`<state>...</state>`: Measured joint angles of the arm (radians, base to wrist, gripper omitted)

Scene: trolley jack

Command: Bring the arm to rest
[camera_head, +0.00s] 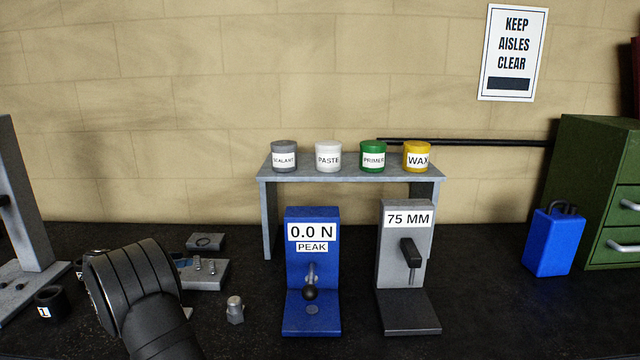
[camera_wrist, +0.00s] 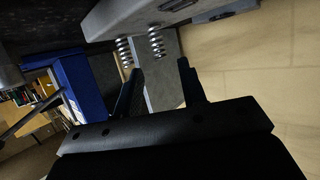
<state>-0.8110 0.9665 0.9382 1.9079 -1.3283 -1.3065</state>
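In the head view my dark arm (camera_head: 135,290) is at the lower left, in front of a grey block with small metal parts (camera_head: 208,272).
A blue gauge stand (camera_head: 312,255) reading 0.0 N and a grey 75 MM stand (camera_head: 408,250) stand mid-bench. Behind them a grey shelf (camera_head: 350,174) bears several labelled tins. A small metal fitting (camera_head: 235,310) stands right of my arm. A blue can (camera_head: 553,240) is at right.

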